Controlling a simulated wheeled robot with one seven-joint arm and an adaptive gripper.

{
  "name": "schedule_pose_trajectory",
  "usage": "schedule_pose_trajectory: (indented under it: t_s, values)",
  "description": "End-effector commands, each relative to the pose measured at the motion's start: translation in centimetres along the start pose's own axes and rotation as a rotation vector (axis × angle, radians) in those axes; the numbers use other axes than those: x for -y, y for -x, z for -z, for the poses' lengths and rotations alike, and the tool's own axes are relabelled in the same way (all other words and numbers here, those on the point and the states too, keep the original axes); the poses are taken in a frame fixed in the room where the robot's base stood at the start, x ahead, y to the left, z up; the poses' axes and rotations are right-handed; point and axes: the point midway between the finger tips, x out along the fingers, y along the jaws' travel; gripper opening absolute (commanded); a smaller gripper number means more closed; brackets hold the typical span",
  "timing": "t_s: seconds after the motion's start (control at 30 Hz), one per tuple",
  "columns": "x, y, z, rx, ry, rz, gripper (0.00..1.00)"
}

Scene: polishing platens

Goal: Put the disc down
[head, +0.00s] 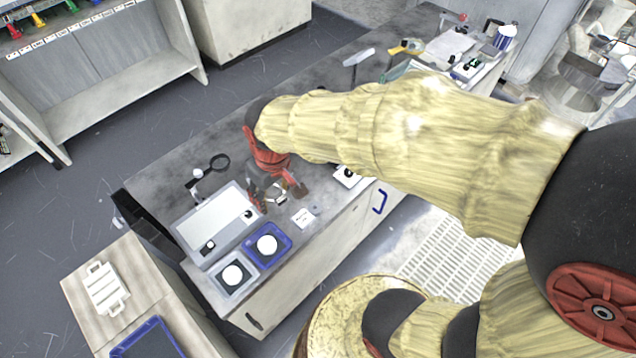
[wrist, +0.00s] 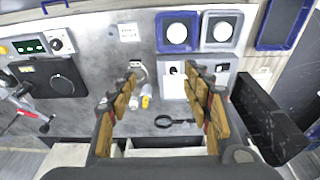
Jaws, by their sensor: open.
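Two white discs on dark squares show in the head view, one in a blue tray (head: 279,254) and one in a grey tray (head: 231,291). I cannot tell which is the task's disc. In the wrist view the disc in the blue tray (wrist: 178,30) and the disc in the grey tray (wrist: 222,29) lie side by side beyond my fingers. My gripper (head: 278,195) is open over the bench, behind and right of the trays. In the wrist view the gap between my fingertips (wrist: 162,74) holds no disc.
A pale panel (head: 214,222) lies left of my gripper. A magnifier (head: 219,162) lies behind it, and a white card (head: 303,217) in front. Small yellow-and-white items (wrist: 146,96) lie below my fingers. A side cabinet bears a white rack (head: 106,288) and another blue tray (head: 150,340).

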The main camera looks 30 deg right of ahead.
Motion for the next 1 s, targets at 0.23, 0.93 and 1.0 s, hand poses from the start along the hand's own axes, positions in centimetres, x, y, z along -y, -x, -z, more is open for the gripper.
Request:
schedule_pose_trajectory:
  t_s: [0.23, 0.93, 1.0]
  values:
    - [-3.4, 11.3, -5.7, -0.202, -0.173, -0.048, 0.50]
    - [-4.0, 14.9, -9.6, -0.292, -0.254, -0.074, 0.50]
    - [-4.0, 14.9, -9.6, -0.292, -0.254, -0.074, 0.50]
